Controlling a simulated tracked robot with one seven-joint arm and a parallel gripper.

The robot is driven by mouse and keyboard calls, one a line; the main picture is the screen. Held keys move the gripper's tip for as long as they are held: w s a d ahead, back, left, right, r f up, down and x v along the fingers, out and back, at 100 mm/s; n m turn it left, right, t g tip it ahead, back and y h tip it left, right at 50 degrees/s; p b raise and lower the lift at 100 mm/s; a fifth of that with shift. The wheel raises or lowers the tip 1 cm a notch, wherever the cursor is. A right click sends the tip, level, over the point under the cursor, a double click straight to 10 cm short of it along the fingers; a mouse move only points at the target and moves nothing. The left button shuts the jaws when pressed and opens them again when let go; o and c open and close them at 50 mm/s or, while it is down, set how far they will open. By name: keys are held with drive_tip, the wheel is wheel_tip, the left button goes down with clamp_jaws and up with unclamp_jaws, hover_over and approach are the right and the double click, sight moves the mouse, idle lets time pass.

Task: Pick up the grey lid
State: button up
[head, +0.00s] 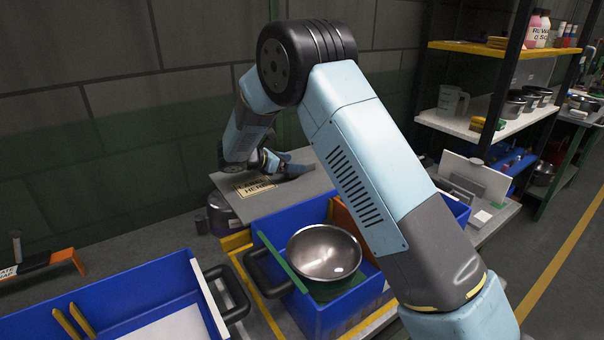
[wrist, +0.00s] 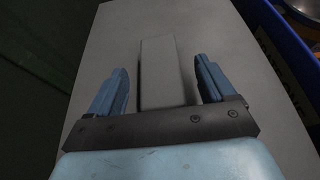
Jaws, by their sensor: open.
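The grey lid (head: 285,199) is a flat grey panel lying near the wall, behind the blue bin, with a yellow label on it. In the wrist view the lid (wrist: 215,40) fills most of the picture, and a raised bar-like grey handle (wrist: 159,72) runs along its middle. My gripper (head: 285,164) is low over the lid. In the wrist view my gripper (wrist: 168,78) is open, with one blue finger on each side of the handle and a visible gap on both sides. I cannot tell how deep the fingertips reach.
A blue bin (head: 300,312) holding a steel bowl (head: 325,253) stands in front of the lid. A second blue bin (head: 150,275) is at the lower left. A dark pot (head: 222,215) sits beside the lid's left edge. Shelves (head: 505,125) stand at the right.

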drive_tip(key=shift+x, duration=1.95)
drive_tip(key=shift+w+a, duration=0.15)
drive_tip(key=c, duration=1.3)
drive_tip(key=shift+c, duration=0.5)
drive_tip(key=shift+r, duration=0.1)
